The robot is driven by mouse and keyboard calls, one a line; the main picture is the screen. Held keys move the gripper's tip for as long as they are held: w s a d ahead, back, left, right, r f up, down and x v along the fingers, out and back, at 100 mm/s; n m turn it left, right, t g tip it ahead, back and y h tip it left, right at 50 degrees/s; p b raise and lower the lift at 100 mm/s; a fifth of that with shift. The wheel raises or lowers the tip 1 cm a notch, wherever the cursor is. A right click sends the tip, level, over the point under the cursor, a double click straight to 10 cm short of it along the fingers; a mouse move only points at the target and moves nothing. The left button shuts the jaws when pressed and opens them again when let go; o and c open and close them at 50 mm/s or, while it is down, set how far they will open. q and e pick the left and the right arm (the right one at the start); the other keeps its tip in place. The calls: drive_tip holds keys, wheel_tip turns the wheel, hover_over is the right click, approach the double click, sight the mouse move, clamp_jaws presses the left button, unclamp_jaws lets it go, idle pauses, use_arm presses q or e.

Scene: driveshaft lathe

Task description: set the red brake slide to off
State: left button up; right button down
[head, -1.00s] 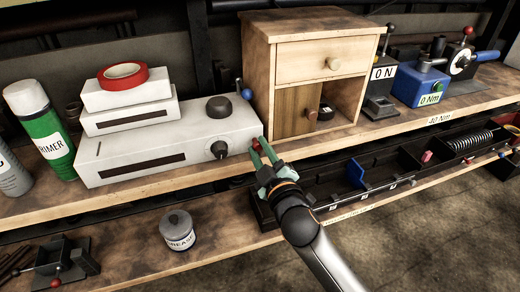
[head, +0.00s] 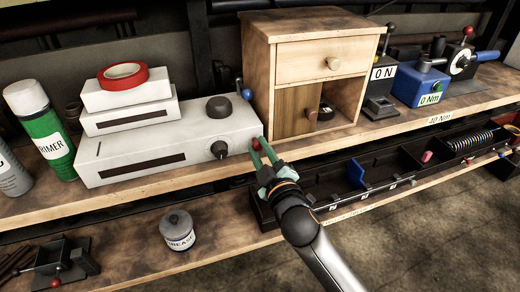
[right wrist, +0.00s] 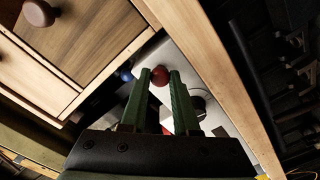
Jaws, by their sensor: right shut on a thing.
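A red ball knob (head: 255,143) shows at the front right corner of the white control box (head: 150,157). My right gripper (head: 261,150) reaches it from the front right, with its green fingers shut on the knob. In the right wrist view, the red knob (right wrist: 160,76) sits between the two fingertips. The fingers and the box hide its stem or slot, and I can read no off mark there. My left gripper is not in view.
A wooden cabinet (head: 270,58) stands close to the right of my fingers. A long dark tray (head: 330,190) lies on the lower shelf, under my right arm.

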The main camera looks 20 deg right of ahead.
drive_tip(key=shift+a, duration=1.3)
drive_tip(key=shift+s, duration=0.1)
drive_tip(key=c, duration=0.6)
unclamp_jaws()
drive_tip(key=shift+a, duration=0.1)
drive_tip(key=shift+c, duration=0.2)
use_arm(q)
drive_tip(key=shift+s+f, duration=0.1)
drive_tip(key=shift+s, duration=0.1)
